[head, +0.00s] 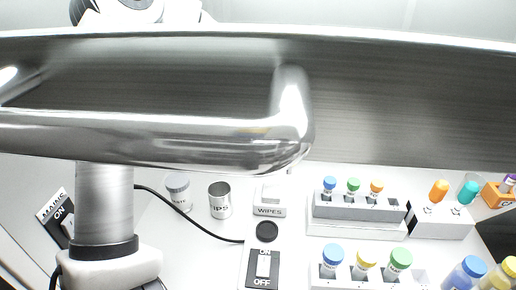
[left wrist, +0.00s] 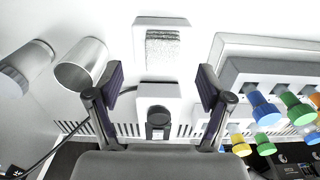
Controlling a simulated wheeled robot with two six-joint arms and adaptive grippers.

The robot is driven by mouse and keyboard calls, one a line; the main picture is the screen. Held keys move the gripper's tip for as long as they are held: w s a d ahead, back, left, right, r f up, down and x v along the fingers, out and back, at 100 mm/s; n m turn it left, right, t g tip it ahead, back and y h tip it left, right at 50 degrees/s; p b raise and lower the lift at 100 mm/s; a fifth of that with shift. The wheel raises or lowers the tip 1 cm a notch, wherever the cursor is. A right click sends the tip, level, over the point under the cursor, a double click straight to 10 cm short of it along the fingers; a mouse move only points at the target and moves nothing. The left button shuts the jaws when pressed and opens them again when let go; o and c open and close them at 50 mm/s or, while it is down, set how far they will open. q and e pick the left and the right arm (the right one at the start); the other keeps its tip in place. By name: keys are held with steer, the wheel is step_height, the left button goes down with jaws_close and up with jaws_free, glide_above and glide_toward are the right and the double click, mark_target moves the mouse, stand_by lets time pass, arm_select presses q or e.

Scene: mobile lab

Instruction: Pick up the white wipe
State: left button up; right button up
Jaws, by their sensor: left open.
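A small white wipe (head: 272,192) sits in a holder labelled WIPES (head: 269,211), just right of the metal cup in the head view. In the left wrist view, the wipe shows as a pale, textured patch (left wrist: 163,48) against its white holder (left wrist: 160,22), at the top middle. My left gripper (left wrist: 161,80) is open and empty. Its two dark fingers stand apart, with the wipe beyond them and between their lines. The fingers do not show in the head view. My right gripper is not in view.
A white jar (head: 178,192) and a metal cup (head: 219,200) stand left of the holder. A switch box with a black disc (head: 267,231) is in front. Racks of capped tubes (head: 355,209) stand right. A black cable (head: 205,230) crosses the worktop.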

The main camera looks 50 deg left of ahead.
mark_target(272, 190)
arm_select(q)
steer(key=shift+s+d+f, duration=0.55)
steer(key=shift+d+f, duration=0.2)
steer(key=shift+d, duration=0.05)
steer(key=f, duration=0.5)
steer(key=shift+w+a+f+b, duration=0.2)
steer(key=shift+a+b, duration=0.15)
steer(key=shift+s+d+r, duration=0.1)
steer(key=shift+d+r, duration=0.1)
steer(key=c, duration=1)
